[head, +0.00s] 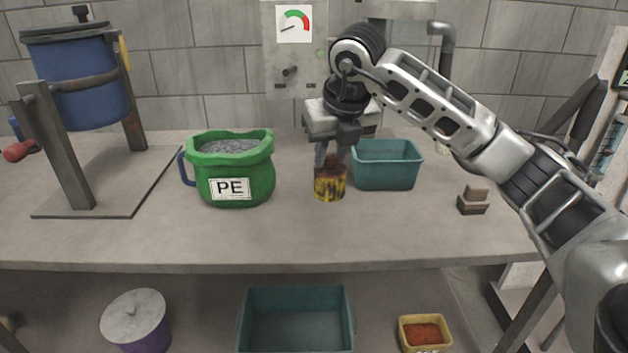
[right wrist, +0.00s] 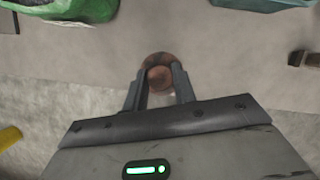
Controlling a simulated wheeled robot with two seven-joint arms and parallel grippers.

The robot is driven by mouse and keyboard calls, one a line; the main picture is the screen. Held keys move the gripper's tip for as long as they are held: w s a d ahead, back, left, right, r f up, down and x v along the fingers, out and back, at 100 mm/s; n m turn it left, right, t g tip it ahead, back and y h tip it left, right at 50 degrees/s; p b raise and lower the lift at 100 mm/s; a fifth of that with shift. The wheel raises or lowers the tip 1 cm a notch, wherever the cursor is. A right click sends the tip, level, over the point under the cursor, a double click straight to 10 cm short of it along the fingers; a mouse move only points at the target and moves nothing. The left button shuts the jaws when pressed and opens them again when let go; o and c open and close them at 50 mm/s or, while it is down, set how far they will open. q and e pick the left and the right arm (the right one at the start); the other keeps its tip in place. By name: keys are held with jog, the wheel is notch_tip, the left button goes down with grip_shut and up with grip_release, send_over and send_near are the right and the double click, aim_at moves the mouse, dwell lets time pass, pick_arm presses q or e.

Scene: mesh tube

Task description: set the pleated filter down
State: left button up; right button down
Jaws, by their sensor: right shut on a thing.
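The pleated filter (head: 330,186) is a short upright cylinder with a yellow and black side and a rusty brown top. My right gripper (head: 330,157) comes down on it from above, and its fingers are shut on its top. The right wrist view shows the filter's round brown top (right wrist: 158,60) between the fingertips of my right gripper (right wrist: 160,77). The filter is over the workbench (head: 290,235), between the green bag and the teal bin. I cannot tell whether its base touches the bench. My left gripper is not in view.
A green PE bag (head: 262,180) of grey pellets stands left, and a teal bin (head: 390,177) just right of the filter. Small brown blocks (head: 472,207) lie farther right. A blue drum (head: 80,85) on a stand is far left. The bench's front strip is clear.

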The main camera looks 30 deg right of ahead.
jog(key=x, duration=0.3)
jog(key=w+x, duration=0.1)
jog(key=x, duration=0.3)
jog(key=w+x, duration=0.1)
jog(key=x, duration=0.3)
jog(key=shift+a+r+p, duration=0.1)
jog(key=shift+r+p, duration=0.2)
jog(key=shift+r, duration=0.05)
jog(key=shift+f, duration=0.1)
jog(key=c, duration=1.1)
grip_release()
jog(key=shift+c, duration=0.2)
